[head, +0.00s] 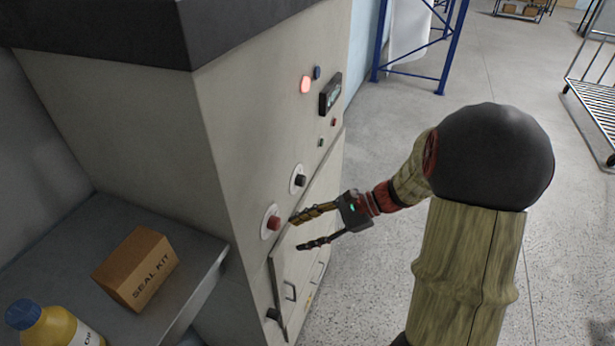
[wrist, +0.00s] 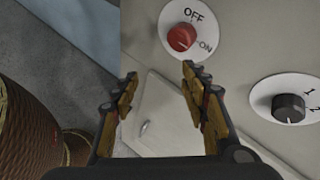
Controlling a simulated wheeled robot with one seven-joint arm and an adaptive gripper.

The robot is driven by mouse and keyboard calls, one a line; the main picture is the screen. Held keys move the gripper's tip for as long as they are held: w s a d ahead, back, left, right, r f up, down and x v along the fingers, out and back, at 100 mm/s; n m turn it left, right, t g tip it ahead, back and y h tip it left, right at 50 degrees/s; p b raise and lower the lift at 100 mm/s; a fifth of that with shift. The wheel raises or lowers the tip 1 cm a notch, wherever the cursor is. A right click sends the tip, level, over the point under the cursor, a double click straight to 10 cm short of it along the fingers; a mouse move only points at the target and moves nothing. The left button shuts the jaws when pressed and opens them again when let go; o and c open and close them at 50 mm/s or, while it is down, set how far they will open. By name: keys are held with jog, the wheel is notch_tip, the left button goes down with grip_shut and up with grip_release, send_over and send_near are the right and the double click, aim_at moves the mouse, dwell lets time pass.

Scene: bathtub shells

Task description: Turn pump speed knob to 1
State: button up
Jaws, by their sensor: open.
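A black knob (head: 299,180) on a round white dial sits on the cabinet front. In the wrist view this black knob (wrist: 288,106) has the numbers 1 and 2 beside it; I cannot tell clearly which its pointer faces. A red knob (head: 273,222) is beside it, and in the wrist view the red knob (wrist: 181,37) has OFF and ON marks. My gripper (head: 297,233) is open and empty, close to the cabinet front near the red knob. In the wrist view my gripper (wrist: 160,72) has its fingers spread, with the black knob off to the right.
A lower door has handles. A shelf (head: 205,262) at left holds a SEAL KIT box (head: 137,268) and a yellow bottle (head: 55,326).

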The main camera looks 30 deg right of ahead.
aim_at(305, 182)
jog(key=w+d+r+m+t+p, duration=0.1)
jog(key=w+d+m+t, duration=0.35)
jog(key=d, duration=0.25)
jog(key=w+d+r+m+t, duration=0.1)
jog(key=w+d+m+t, duration=0.25)
jog(key=d+m, duration=0.2)
jog(key=shift+t, duration=0.5)
jog(key=shift+x, duration=3.25)
jog(key=shift+w+d, duration=0.1)
jog(key=shift+d, duration=0.05)
jog(key=shift+c, duration=0.4)
jog(key=c, duration=1.1)
